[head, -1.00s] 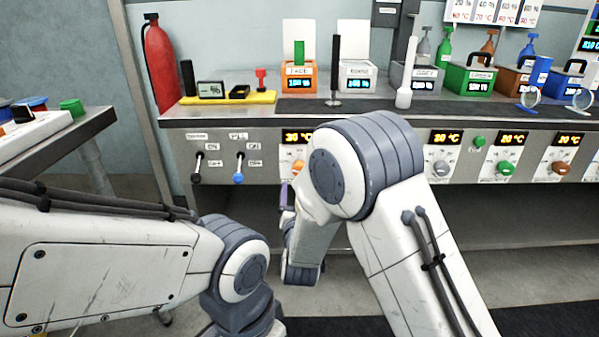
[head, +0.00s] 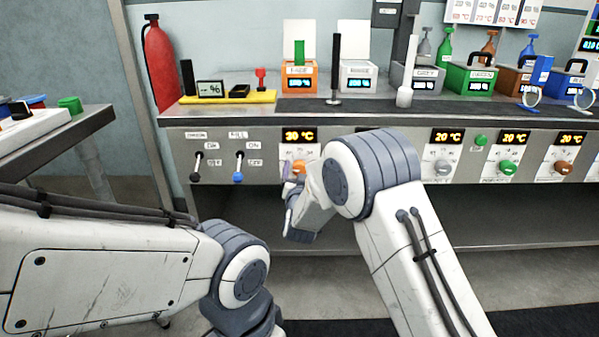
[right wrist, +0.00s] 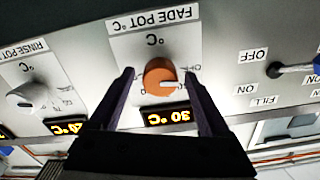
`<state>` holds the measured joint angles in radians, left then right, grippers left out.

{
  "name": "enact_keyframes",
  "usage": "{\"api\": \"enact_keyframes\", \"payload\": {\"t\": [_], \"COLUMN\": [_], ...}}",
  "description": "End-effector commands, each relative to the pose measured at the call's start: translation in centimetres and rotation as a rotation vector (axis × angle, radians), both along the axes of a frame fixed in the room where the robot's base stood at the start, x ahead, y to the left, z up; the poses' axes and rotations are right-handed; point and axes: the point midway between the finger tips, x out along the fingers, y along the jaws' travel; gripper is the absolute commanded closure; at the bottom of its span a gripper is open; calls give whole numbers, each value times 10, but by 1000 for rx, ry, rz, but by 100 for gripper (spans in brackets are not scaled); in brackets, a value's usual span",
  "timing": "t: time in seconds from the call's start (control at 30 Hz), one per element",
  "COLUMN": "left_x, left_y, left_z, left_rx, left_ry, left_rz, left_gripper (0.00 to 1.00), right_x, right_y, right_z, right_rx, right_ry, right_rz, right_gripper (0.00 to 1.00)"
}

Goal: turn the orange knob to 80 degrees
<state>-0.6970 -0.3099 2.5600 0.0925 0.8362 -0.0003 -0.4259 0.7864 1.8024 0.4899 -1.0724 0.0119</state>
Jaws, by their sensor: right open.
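The orange knob (head: 299,167) is on the front panel below a display (head: 299,135) reading 30 °C. In the right wrist view the knob (right wrist: 158,72) sits below the upside-down label FADE POT °C, and its pale mark points to the right of the picture. My right gripper (head: 290,184) is right by the knob, just below and left of it in the head view. In the right wrist view its open fingers (right wrist: 159,76) stand either side of the knob, with gaps visible. My left arm shows, but its gripper is out of view.
Grey (head: 442,167), green (head: 505,167) and brown (head: 562,167) knobs are further right on the panel. A black lever (head: 197,170) and a blue-tipped lever (head: 239,168) are left of the orange knob. The bench top (head: 440,121) overhangs the panel.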

Motion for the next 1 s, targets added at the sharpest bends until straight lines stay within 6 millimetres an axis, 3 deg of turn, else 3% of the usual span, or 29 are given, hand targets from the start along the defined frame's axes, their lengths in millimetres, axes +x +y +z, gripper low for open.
{"api": "enact_keyframes", "payload": {"t": [0.03,0.23,0.67,1.0], "left_x": [0,0,0,0], "left_y": [0,0,0,0], "left_z": [0,0,-9,-34], "left_rx": [0,0,0,0], "left_ry": [0,0,0,0], "left_rz": [0,0,0,0], "left_gripper": [50,50,50,50], "right_x": [0,0,0,0], "right_y": [0,0,0,0], "right_z": [0,0,-2,-4], "right_rx": [0,0,83,356], "right_ry": [0,0,0,-1], "right_rz": [0,0,0,1], "right_gripper": [23,100,100,100]}}
